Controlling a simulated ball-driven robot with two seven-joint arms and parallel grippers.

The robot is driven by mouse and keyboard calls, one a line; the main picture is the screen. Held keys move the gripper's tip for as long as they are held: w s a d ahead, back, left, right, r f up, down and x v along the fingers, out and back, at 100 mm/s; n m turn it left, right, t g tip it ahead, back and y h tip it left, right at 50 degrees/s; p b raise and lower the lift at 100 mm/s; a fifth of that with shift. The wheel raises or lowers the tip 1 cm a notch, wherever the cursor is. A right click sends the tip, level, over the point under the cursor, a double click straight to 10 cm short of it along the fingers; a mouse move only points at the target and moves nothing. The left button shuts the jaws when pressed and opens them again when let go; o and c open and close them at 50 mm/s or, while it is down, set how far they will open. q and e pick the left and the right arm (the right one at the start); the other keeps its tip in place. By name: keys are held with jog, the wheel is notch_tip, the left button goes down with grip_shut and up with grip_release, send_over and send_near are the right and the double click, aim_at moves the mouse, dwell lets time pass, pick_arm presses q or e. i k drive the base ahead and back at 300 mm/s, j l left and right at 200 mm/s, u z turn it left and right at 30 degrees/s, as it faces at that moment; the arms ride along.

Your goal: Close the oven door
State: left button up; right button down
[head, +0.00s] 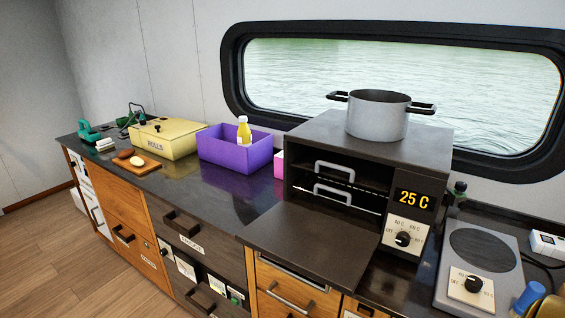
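The dark oven (440,165) stands on the counter below the window. Its door (315,238) is open, folded down flat and level in front of the opening, reaching out over the counter's front edge. Inside the oven are two racks or trays with light handles, an upper handle (335,167) and a lower handle (332,190). The oven's display reads 25 C, above a white dial panel (404,238). Nothing lies on the door. Neither of my grippers is in view.
A grey pot (378,116) with black handles sits on top of the oven. A hotplate (481,262) stands to the right. A purple box (234,157) with a yellow bottle (243,133) and a yellow rolls box (163,141) stand left. The counter between purple box and oven is mostly clear.

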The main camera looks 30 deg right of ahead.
aim_at(337, 253)
jog(key=i+j+z, duration=0.1)
jog(key=z, duration=1.3)
